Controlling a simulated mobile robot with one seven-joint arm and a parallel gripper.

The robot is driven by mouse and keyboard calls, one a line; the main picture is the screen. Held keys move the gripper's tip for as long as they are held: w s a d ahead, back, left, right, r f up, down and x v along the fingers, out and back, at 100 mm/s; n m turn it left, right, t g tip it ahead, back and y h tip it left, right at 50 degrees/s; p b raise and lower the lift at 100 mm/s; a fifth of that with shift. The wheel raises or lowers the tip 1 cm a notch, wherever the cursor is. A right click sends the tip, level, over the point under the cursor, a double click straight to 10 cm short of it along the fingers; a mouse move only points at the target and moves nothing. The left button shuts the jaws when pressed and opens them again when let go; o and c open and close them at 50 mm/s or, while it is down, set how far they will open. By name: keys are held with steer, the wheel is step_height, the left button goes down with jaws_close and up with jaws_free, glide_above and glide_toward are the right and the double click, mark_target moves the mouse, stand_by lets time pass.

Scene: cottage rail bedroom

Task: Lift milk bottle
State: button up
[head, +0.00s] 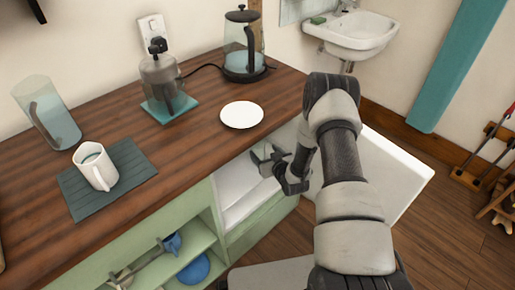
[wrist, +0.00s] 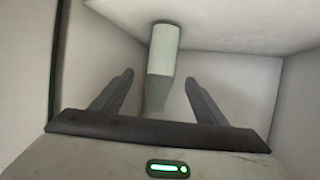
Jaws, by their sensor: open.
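The milk bottle (wrist: 164,52), a pale, greenish-white column, shows in the wrist view at the top middle, inside a white compartment. My gripper (wrist: 159,78) is open, with one dark finger on each side of the bottle's lower part as seen in that view. I see a gap on both sides, and cannot tell how deep the bottle sits between the fingers. In the head view, my gripper (head: 270,158) reaches into the open white compartment (head: 236,178) under the counter. The bottle is hidden there.
The wooden counter (head: 190,150) above the compartment holds a white plate (head: 242,115), a mug (head: 96,168), a glass jug (head: 48,115), a grinder-like jar (head: 163,85) and a kettle (head: 243,48). An open white door (head: 395,175) stands right of my arm. Green shelves (head: 180,255) are at left.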

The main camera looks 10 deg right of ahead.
mark_target(261, 149)
steer(key=b+x, duration=0.1)
steer(key=x, duration=0.5)
steer(key=shift+w+f, duration=0.2)
steer(key=shift+f, duration=0.05)
steer(key=w+f+b, duration=0.1)
steer(key=w+a+f+b, duration=0.1)
steer(key=w, duration=0.1)
steer(key=shift+w+f, duration=0.2)
steer(key=shift+f, duration=0.1)
steer(key=shift+w+a+b, duration=0.1)
steer(key=shift+w+b, duration=0.2)
steer(key=shift+w, duration=0.25)
steer(key=c, duration=1.5)
steer(key=shift+r, duration=0.3)
